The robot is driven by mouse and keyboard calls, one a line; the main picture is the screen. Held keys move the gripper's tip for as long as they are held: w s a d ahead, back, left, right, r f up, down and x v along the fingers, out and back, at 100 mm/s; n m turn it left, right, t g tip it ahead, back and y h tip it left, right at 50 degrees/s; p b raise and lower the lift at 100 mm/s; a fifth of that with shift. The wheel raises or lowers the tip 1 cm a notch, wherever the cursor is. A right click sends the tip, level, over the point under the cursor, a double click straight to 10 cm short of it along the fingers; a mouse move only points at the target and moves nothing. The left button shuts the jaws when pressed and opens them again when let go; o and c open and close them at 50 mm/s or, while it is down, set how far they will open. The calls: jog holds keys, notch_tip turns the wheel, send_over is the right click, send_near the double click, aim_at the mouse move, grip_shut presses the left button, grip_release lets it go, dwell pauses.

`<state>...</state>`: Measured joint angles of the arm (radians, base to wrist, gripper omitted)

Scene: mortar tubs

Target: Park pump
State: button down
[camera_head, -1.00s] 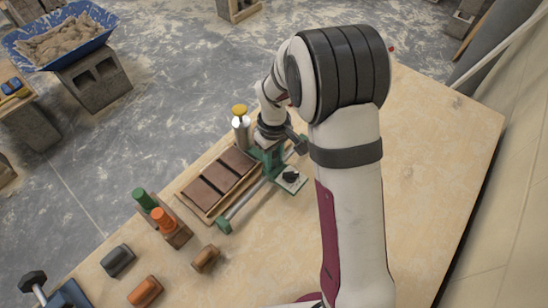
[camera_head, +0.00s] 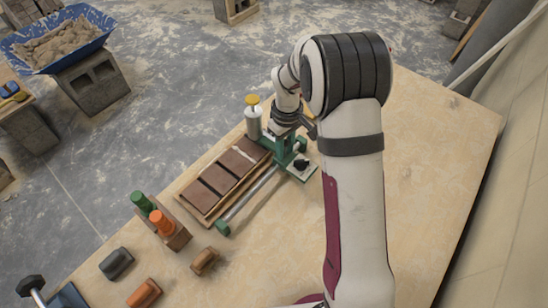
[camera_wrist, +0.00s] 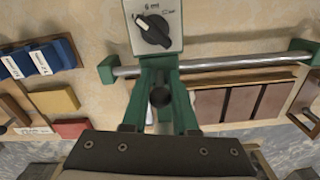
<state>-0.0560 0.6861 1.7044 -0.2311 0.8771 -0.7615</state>
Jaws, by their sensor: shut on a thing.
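The pump is a green carriage (camera_head: 285,150) on a steel rail (camera_head: 250,193), with a silver cylinder with a yellow cap (camera_head: 253,118) beside it. In the wrist view, its dial panel (camera_wrist: 155,28) with a black knob shows at the top. The carriage stands close to the rail's left end there, and the rail (camera_wrist: 225,65) runs right to a green end block (camera_wrist: 305,53). In the head view, my wrist hides the grip.
A board of brown bricks (camera_head: 218,182) lies along the rail, with a pale strip near its far end. Blue (camera_wrist: 40,58), yellow and red pieces lie left of the carriage.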

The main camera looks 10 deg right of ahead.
jog(key=w+d, duration=0.3)
jog(key=shift+w+d, duration=0.2)
jog(key=shift+w, duration=0.05)
jog(key=c, duration=0.8)
grip_release()
jog(key=shift+s+a, duration=0.1)
jog(key=shift+s, duration=0.05)
notch_tip(320, 180, up, 16)
jog(key=shift+f, duration=0.1)
